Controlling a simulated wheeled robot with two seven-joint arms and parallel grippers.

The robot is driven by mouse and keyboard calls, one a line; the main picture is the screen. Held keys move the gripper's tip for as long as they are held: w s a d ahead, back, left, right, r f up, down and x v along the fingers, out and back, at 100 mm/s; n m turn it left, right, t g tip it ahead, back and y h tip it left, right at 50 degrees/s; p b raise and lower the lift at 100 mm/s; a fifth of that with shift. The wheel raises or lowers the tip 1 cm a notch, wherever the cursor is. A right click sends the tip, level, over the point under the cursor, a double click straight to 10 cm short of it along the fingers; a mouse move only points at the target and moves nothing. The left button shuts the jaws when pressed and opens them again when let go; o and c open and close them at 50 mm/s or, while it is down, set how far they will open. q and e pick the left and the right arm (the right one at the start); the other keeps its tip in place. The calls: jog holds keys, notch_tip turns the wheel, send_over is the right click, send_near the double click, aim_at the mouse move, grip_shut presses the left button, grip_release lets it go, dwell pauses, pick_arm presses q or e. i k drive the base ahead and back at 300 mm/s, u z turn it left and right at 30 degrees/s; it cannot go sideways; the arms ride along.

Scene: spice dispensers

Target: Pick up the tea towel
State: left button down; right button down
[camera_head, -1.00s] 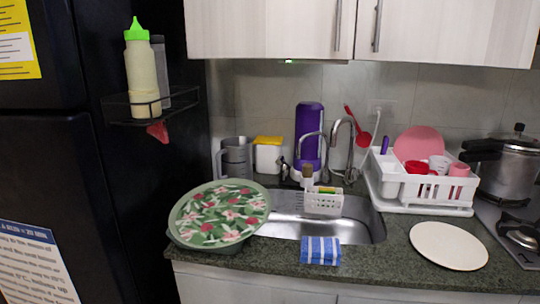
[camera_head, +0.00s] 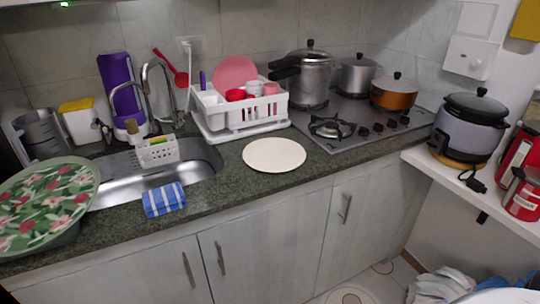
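The tea towel (camera_head: 164,199) is blue with white stripes and looks folded. It lies at the front edge of the dark green counter (camera_head: 240,190), just in front of the sink (camera_head: 150,180). Neither of my grippers shows in the head view.
A floral green tray (camera_head: 45,200) is left of the sink, and a cream plate (camera_head: 274,154) lies right of the towel. A white dish rack (camera_head: 240,125) stands behind. A stove (camera_head: 360,118) with pots is further right, and a rice cooker (camera_head: 468,125) stands on a white shelf. Cloth lies on the floor at lower right.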

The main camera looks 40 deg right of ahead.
aim_at(165, 199)
jog(key=k, duration=1.3)
jog(key=z, duration=0.8)
jog(key=i, duration=0.6)
jog(key=z, duration=0.9)
jog(key=i, duration=0.95)
jog(key=u, duration=0.75)
jog(key=i, duration=0.6)
jog(key=u, duration=0.65)
